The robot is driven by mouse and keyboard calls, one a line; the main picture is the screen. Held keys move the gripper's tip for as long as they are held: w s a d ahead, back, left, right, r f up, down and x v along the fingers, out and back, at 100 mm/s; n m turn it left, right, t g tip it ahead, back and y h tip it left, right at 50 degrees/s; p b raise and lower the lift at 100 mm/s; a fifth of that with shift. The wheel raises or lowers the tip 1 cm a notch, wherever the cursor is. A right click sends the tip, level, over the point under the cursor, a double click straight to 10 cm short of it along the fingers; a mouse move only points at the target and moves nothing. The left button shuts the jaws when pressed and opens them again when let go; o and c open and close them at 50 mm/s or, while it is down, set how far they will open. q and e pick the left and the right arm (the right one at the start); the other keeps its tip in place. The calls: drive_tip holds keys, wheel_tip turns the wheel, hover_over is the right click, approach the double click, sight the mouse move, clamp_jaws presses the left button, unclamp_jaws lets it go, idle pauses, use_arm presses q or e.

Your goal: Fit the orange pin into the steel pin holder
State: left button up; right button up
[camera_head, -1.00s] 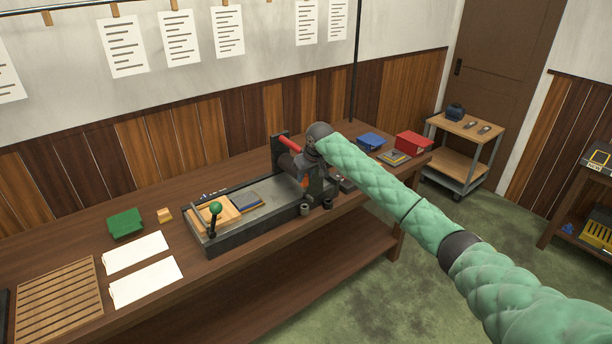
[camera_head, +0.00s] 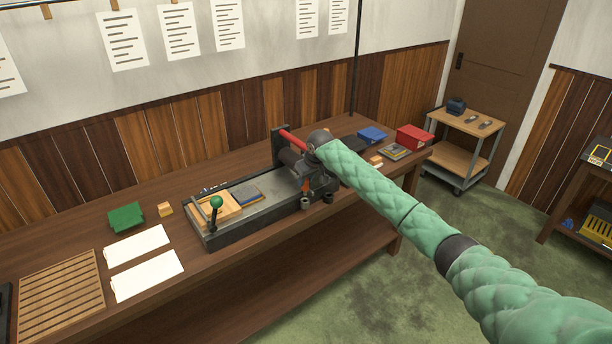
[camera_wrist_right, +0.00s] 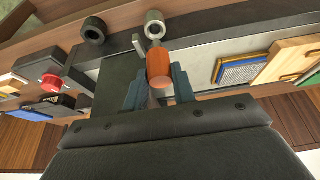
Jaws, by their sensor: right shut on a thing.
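My right gripper (camera_head: 306,192) is low over the front part of the grey machine bed on the bench. In the right wrist view its two blue-grey fingers (camera_wrist_right: 158,88) are shut on the orange pin (camera_wrist_right: 165,66). The holder also shows at the bed's front edge in the head view (camera_head: 305,203). My left gripper is out of view.
A dark ring (camera_wrist_right: 93,30) stands beside the steel holder. A green-knobbed lever (camera_head: 216,204) and a wooden block sit at the bed's left end. Blue and red boxes (camera_head: 414,137) stand at the bench's right end.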

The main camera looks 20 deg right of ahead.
drive_tip(key=shift+f, duration=0.45)
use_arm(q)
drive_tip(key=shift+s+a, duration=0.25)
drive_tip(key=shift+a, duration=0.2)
use_arm(e)
drive_tip(key=shift+f, duration=0.1)
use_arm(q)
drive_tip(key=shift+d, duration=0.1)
use_arm(e)
drive_tip(key=shift+p, duration=0.35)
use_arm(q)
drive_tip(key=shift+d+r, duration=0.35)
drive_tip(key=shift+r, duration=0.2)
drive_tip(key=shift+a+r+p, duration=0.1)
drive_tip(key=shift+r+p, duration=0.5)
drive_tip(key=shift+p, duration=0.2)
